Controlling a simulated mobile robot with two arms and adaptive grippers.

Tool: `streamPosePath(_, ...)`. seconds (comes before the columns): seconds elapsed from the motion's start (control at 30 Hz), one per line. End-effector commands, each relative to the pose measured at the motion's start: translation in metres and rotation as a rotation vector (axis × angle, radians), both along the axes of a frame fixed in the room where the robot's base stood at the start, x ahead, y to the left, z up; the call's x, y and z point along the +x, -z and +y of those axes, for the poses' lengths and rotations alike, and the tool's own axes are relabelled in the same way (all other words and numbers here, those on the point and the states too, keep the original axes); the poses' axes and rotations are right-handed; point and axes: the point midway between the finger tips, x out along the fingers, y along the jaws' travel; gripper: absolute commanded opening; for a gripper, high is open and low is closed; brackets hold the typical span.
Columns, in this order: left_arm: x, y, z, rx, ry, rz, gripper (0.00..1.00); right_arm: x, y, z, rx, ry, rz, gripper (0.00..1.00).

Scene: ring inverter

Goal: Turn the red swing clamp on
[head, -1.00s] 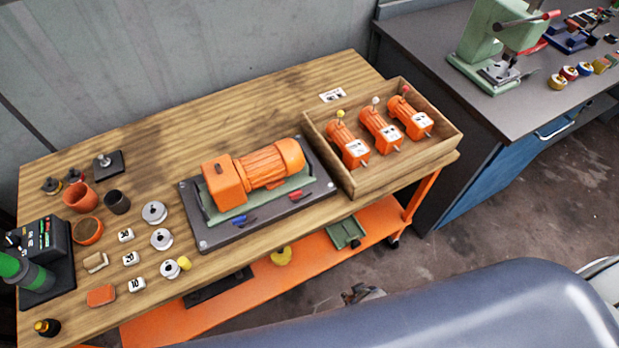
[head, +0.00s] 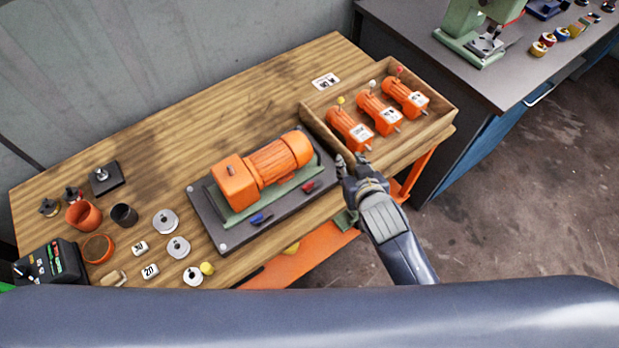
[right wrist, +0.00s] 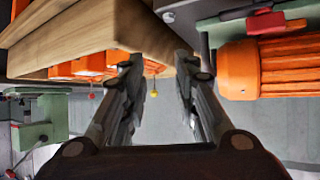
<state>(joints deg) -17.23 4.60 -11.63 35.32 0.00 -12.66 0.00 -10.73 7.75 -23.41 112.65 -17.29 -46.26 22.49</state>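The red swing clamp (head: 310,187) is a small red lever at the front right of the dark base plate (head: 222,245), beside the orange motor (head: 262,170). A blue clamp (head: 258,219) lies to its left on the same plate. My right gripper (head: 350,160) is to the right of the red clamp, near the front corner of the wooden tray, and apart from the clamp. In the right wrist view the red clamp (right wrist: 265,22) shows at the upper right, and my right gripper (right wrist: 158,68) has its fingers spread with nothing between them. My left gripper is out of view.
The wooden tray (head: 397,163) holds three small orange motors (head: 376,114) with coloured knobs, close to my right gripper. White discs (head: 178,247), cups (head: 80,215) and a black control box (head: 50,262) stand at the left.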

Motion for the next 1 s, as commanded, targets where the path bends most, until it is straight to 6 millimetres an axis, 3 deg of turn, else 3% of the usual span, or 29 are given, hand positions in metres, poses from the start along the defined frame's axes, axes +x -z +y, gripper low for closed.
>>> streamPosePath(0.03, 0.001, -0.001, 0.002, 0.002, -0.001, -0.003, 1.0, 0.015, -0.02, 0.013, 0.017, -0.019, -0.07, 0.28)
streamPosePath(0.2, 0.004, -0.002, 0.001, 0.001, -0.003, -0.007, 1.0, 0.055, -0.098, 0.068, 0.103, -0.119, -0.329, 0.28)
streamPosePath(0.27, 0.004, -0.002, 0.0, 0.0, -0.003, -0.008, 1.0, 0.064, -0.133, 0.095, 0.144, -0.181, -0.435, 0.28)
streamPosePath(0.33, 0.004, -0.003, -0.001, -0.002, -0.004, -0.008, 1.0, 0.067, -0.181, 0.134, 0.199, -0.288, -0.576, 0.28)
streamPosePath(0.43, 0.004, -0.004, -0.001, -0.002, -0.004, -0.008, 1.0, 0.049, -0.25, 0.202, 0.284, -0.519, -0.773, 0.28)
streamPosePath(0.5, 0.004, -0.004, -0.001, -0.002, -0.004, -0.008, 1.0, 0.02, -0.284, 0.247, 0.328, -0.72, -0.875, 0.28)
streamPosePath(0.57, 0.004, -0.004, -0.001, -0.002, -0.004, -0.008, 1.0, -0.012, -0.3, 0.282, 0.349, -0.911, -0.929, 0.28)
streamPosePath(0.67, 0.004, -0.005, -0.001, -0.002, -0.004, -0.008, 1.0, -0.069, -0.299, 0.326, 0.331, -1.252, -0.943, 0.28)
streamPosePath(0.77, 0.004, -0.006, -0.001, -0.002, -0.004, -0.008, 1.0, -0.119, -0.265, 0.348, 0.238, -1.588, -0.851, 0.28)
streamPosePath(0.8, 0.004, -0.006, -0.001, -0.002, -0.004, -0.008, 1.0, -0.133, -0.245, 0.348, 0.175, -1.712, -0.785, 0.28)
streamPosePath(0.9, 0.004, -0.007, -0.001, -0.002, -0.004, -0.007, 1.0, -0.149, -0.184, 0.329, -0.042, -1.963, -0.554, 0.28)
streamPosePath(1.0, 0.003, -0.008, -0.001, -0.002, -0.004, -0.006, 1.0, -0.135, -0.125, 0.284, -0.328, -2.096, -0.255, 0.28)
